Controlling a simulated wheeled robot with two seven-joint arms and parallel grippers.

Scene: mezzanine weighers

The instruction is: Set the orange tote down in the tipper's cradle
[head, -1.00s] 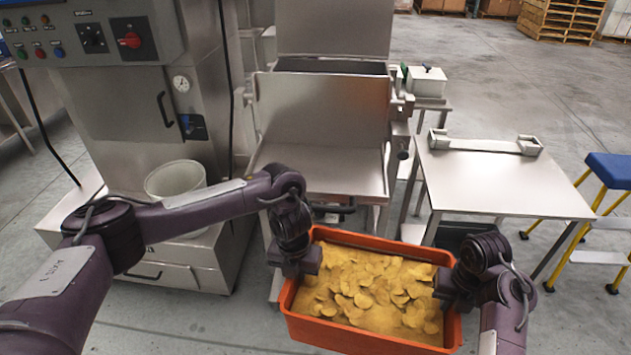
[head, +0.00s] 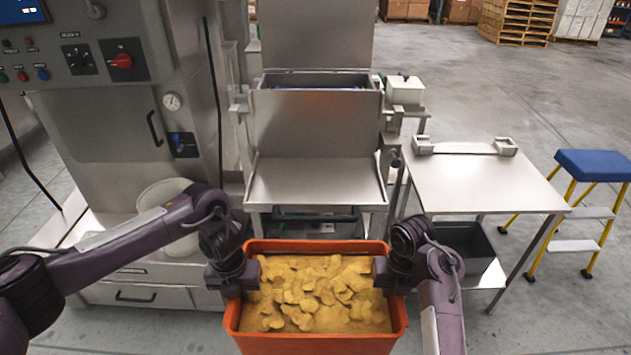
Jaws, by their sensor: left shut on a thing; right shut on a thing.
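The orange tote (head: 316,246), full of yellow chips (head: 315,290), hangs level between my grippers in the head view. My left gripper (head: 240,280) is shut on the tote's left wall. My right gripper (head: 388,277) is shut on its right wall. The tipper's cradle (head: 316,183) is a steel tray with an upright back plate, straight ahead beyond the tote. It is empty. The tote is in front of the cradle and apart from it.
A steel side table (head: 480,185) with a bracket stands right of the cradle, a dark bin (head: 465,247) below it. A control cabinet (head: 110,110) and a pale bucket (head: 165,194) are on the left. A blue step stool (head: 595,166) stands far right. A white box (head: 404,91) sits beside the tipper.

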